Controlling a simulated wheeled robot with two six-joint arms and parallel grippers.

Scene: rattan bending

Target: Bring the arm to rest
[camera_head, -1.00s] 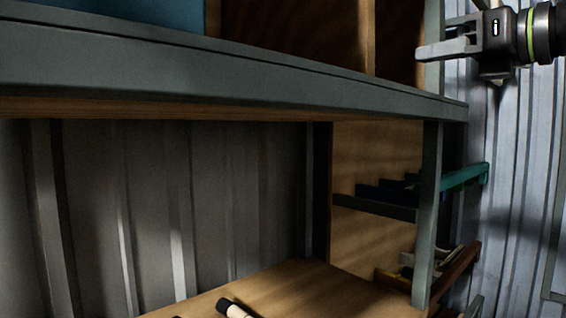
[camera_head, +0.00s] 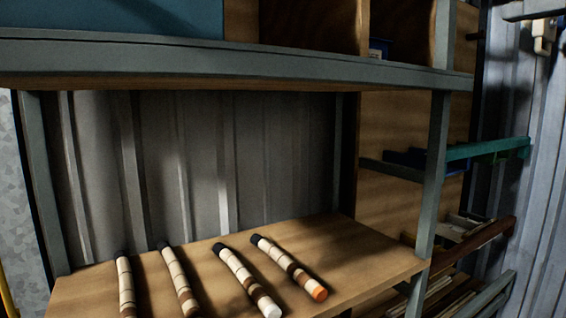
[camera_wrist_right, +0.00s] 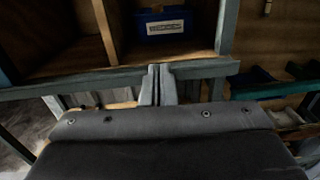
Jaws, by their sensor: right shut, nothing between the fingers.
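My right gripper (camera_head: 520,11) shows only in part at the top right corner of the head view, where its grey fingers reach in from the edge. In the right wrist view its two fingers (camera_wrist_right: 158,84) lie together, shut, with nothing between them. They point towards the front edge of the upper shelf and overlap it in the picture. The rest of the right arm is out of the head view. My left gripper is in neither view.
Several banded rattan rods (camera_head: 240,281) lie apart on the wooden lower shelf (camera_head: 340,262). Above is a grey-edged shelf (camera_head: 300,66) with wooden compartments. A blue labelled bin (camera_wrist_right: 164,27) sits in one. Side racks (camera_head: 485,149) stand at right, before a corrugated wall.

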